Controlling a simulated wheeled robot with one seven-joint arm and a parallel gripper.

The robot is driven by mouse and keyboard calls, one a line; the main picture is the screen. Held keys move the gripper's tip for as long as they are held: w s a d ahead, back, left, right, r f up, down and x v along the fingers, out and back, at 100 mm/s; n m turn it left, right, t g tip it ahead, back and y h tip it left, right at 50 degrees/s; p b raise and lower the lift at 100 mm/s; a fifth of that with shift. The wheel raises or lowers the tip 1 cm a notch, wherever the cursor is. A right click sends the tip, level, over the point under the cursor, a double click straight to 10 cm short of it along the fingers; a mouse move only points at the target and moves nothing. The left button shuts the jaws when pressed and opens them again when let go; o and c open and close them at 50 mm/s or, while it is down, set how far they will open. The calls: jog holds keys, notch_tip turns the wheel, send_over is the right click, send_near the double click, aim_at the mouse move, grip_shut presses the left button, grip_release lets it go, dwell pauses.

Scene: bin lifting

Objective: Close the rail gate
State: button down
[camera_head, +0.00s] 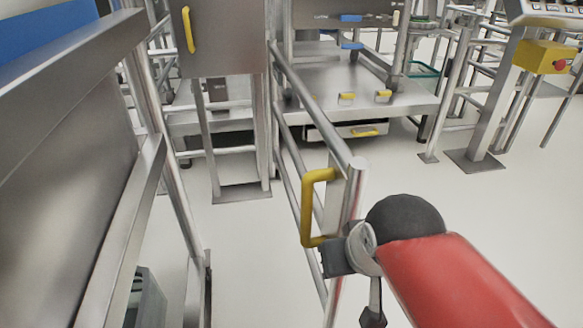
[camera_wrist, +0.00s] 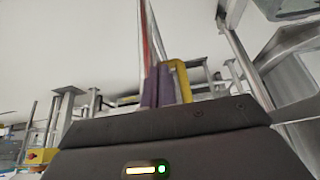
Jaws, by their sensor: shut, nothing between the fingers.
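The rail gate (camera_head: 300,92) is a frame of round metal tubes that runs from the back structure towards me, ending in an upright post. A yellow handle (camera_head: 308,208) is fixed on a plate near that end. My gripper (camera_wrist: 162,86) shows two purple fingers pressed together, with nothing between them. In the wrist view the yellow handle (camera_wrist: 180,74) stands just right of and behind the fingertips. In the head view the dark gripper body is beside the post, by the handle's lower end. I cannot tell whether the fingers touch the gate.
A grey panelled structure with a metal rail (camera_head: 150,160) fills the left side. A metal cabinet with a yellow handle (camera_head: 189,30) and a low platform (camera_head: 360,95) stand at the back. Tubular frames and a yellow box (camera_head: 545,57) are at right. White floor between is clear.

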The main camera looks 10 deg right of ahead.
jog(key=w+a+r+m+g+h+p, duration=0.25)
jog(key=w+a+r+m+p, duration=0.2)
jog(key=w+r+m, duration=0.45)
jog(key=w+a+r+m+g+h+p, duration=0.25)
jog(key=w+a+r+m+p, duration=0.2)
jog(key=w+r+m, duration=0.5)
jog(key=d+f, duration=0.8)
jog(key=f, duration=0.1)
jog(key=shift+w+f+n+y, duration=0.25)
jog(key=shift+f+n+y, duration=0.1)
jog(key=shift+n, duration=0.1)
